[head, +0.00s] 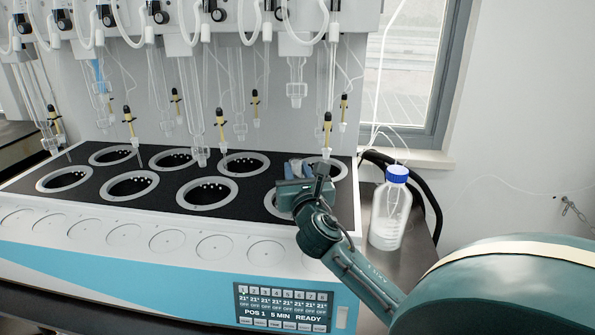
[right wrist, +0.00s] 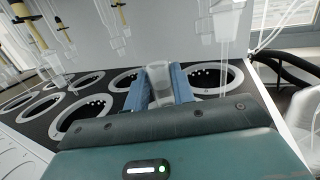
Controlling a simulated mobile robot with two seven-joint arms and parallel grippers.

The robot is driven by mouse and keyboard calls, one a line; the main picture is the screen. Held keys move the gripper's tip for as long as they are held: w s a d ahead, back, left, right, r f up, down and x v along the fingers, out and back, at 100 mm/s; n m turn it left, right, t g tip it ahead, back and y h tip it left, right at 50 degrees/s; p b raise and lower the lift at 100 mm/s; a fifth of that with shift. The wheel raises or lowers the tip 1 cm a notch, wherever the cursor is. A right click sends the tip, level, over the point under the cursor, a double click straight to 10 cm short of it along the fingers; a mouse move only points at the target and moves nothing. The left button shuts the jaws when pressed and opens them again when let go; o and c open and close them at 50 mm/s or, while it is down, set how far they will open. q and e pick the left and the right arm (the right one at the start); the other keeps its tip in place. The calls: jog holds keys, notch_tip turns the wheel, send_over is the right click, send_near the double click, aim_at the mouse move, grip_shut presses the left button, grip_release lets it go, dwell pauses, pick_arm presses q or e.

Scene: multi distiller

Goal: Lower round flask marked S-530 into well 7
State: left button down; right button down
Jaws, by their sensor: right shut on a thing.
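My right gripper (head: 299,170) is over the right end of the black well deck, its blue fingers shut on clear glass. In the right wrist view, the open glass neck of the round flask (right wrist: 158,76) stands between the fingers, roughly upright. The flask's round body and its S-530 mark are hidden behind the gripper. The wells are ringed holes in two rows. The back right well (head: 338,171) and the front right well (head: 272,207) are both partly hidden by the gripper. I cannot read well numbers, nor tell how deep the flask sits. My left gripper is not in view.
Glass condensers and tubes (head: 297,85) hang over the deck, close above the gripper. A blue-capped bottle (head: 390,212) stands to the right, with a black hose beside it. The distiller's display (head: 283,305) reads POS 1, 5 MIN, READY. The left wells look empty.

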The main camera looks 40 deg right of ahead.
jog(key=c, duration=1.3)
grip_release()
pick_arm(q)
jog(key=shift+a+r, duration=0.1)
pick_arm(e)
jog(key=shift+o, duration=1)
jog(key=shift+f, duration=0.1)
pick_arm(q)
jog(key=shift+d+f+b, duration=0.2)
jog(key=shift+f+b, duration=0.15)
jog(key=shift+b, duration=0.35)
pick_arm(e)
jog(key=v, duration=1.3)
jog(key=shift+s, duration=0.15)
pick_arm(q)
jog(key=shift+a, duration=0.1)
